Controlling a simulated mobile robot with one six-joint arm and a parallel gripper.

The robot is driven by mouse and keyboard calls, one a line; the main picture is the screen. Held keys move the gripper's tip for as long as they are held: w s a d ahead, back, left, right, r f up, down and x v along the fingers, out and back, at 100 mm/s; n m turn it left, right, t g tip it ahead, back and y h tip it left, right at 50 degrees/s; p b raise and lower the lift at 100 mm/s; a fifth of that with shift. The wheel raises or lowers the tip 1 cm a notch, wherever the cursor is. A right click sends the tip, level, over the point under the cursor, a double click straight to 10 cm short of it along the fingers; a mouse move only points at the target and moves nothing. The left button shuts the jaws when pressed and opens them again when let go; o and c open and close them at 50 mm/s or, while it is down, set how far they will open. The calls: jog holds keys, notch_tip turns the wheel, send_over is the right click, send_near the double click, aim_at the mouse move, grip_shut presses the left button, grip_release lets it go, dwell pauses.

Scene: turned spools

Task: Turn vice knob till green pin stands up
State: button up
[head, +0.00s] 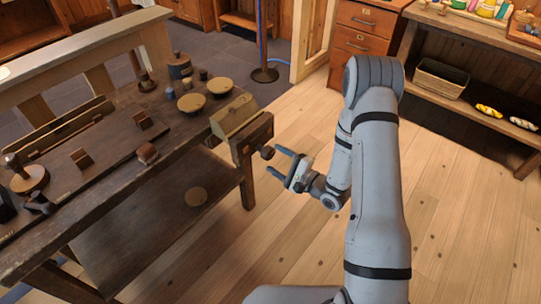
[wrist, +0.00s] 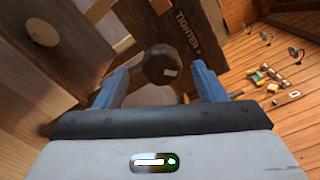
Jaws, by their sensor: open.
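The vice (head: 251,137) is fixed at the right end of the bench, with a pale wooden block (head: 234,112) at its jaw. Its dark round knob (head: 267,152) sticks out toward my gripper (head: 274,160). In the wrist view the knob (wrist: 160,62) shows between my two blue fingers, with a small pale mark on its face. My gripper (wrist: 160,76) is open, with a gap visible on both sides of the knob. The vice face (wrist: 182,55) carries lettering that reads like "TIGHTEN". I cannot make out a green pin in either view.
The dark workbench (head: 110,170) holds two round pale discs (head: 205,93), small jars and wooden blocks. A lower shelf (head: 150,225) sits beneath it. Drawers (head: 362,38) and a shelf unit (head: 450,75) stand at the back right. The plank floor (head: 285,235) around my arm is clear.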

jog(key=v, duration=0.4)
dwell(0.4)
